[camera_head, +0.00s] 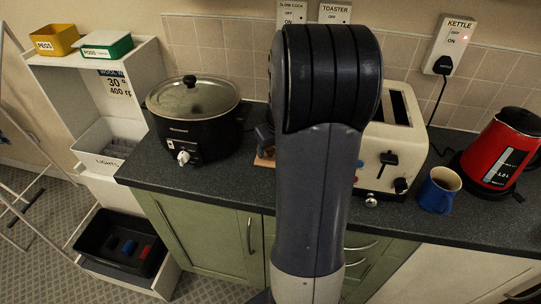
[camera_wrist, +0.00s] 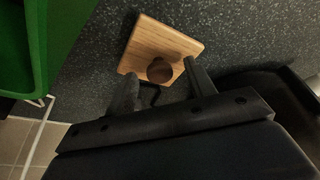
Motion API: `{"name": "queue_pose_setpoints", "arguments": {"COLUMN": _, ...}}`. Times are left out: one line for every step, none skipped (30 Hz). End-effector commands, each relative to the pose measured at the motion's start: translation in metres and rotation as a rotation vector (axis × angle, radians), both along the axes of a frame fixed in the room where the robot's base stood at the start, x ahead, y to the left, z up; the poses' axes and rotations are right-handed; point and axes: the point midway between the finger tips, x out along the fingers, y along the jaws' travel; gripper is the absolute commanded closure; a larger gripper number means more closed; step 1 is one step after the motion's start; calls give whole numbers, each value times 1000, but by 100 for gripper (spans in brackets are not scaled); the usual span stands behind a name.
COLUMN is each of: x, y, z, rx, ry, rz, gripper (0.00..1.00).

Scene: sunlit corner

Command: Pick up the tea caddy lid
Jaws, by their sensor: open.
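A square, pale wooden piece lies on the dark speckled worktop, with a round brown knob-like part near one edge; it looks like the tea caddy lid (camera_wrist: 160,42). In the head view only a small wooden edge of it (camera_head: 264,161) shows beside my arm, between the slow cooker and the toaster. My gripper (camera_wrist: 157,76) is open and empty, its two fingers on either side of the brown knob's near side. I cannot tell whether they touch it. In the head view my gripper (camera_head: 265,136) shows as a dark shape above the wood, mostly hidden by my arm.
A black slow cooker (camera_head: 194,127) stands left of the lid and a cream toaster (camera_head: 385,140) right of it. A blue mug (camera_head: 438,190) and a red kettle (camera_head: 500,150) stand further right. Bare worktop (camera_head: 225,172) lies in front of the cooker.

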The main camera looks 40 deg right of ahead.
Motion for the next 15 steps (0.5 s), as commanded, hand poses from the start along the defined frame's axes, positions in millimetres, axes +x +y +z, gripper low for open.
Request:
{"name": "queue_pose_setpoints", "arguments": {"x": 0, "y": 0, "z": 0, "rx": 0, "ry": 0, "rz": 0, "gripper": 48}}
{"name": "queue_pose_setpoints", "arguments": {"x": 0, "y": 0, "z": 0, "rx": 0, "ry": -1, "rz": 0, "gripper": 48}}
{"name": "queue_pose_setpoints", "arguments": {"x": 0, "y": 0, "z": 0, "rx": 0, "ry": -1, "rz": 0, "gripper": 48}}
{"name": "queue_pose_setpoints", "arguments": {"x": 0, "y": 0, "z": 0, "rx": 0, "ry": -1, "rz": 0, "gripper": 48}}
{"name": "queue_pose_setpoints", "arguments": {"x": 0, "y": 0, "z": 0, "rx": 0, "ry": -1, "rz": 0, "gripper": 48}}
{"name": "queue_pose_setpoints", "arguments": {"x": 0, "y": 0, "z": 0, "rx": 0, "ry": -1, "rz": 0, "gripper": 51}}
{"name": "queue_pose_setpoints", "arguments": {"x": 0, "y": 0, "z": 0, "rx": 0, "ry": -1, "rz": 0, "gripper": 54}}
{"name": "queue_pose_setpoints", "arguments": {"x": 0, "y": 0, "z": 0, "rx": 0, "ry": -1, "rz": 0, "gripper": 56}}
{"name": "queue_pose_setpoints", "arguments": {"x": 0, "y": 0, "z": 0, "rx": 0, "ry": -1, "rz": 0, "gripper": 60}}
{"name": "queue_pose_setpoints", "arguments": {"x": 0, "y": 0, "z": 0, "rx": 0, "ry": -1, "rz": 0, "gripper": 62}}
{"name": "queue_pose_setpoints", "arguments": {"x": 0, "y": 0, "z": 0, "rx": 0, "ry": -1, "rz": 0, "gripper": 65}}
{"name": "queue_pose_setpoints", "arguments": {"x": 0, "y": 0, "z": 0, "rx": 0, "ry": -1, "rz": 0, "gripper": 68}}
{"name": "queue_pose_setpoints", "arguments": {"x": 0, "y": 0, "z": 0, "rx": 0, "ry": -1, "rz": 0, "gripper": 70}}
{"name": "queue_pose_setpoints", "arguments": {"x": 0, "y": 0, "z": 0, "rx": 0, "ry": -1, "rz": 0, "gripper": 73}}
{"name": "queue_pose_setpoints", "arguments": {"x": 0, "y": 0, "z": 0, "rx": 0, "ry": -1, "rz": 0, "gripper": 76}}
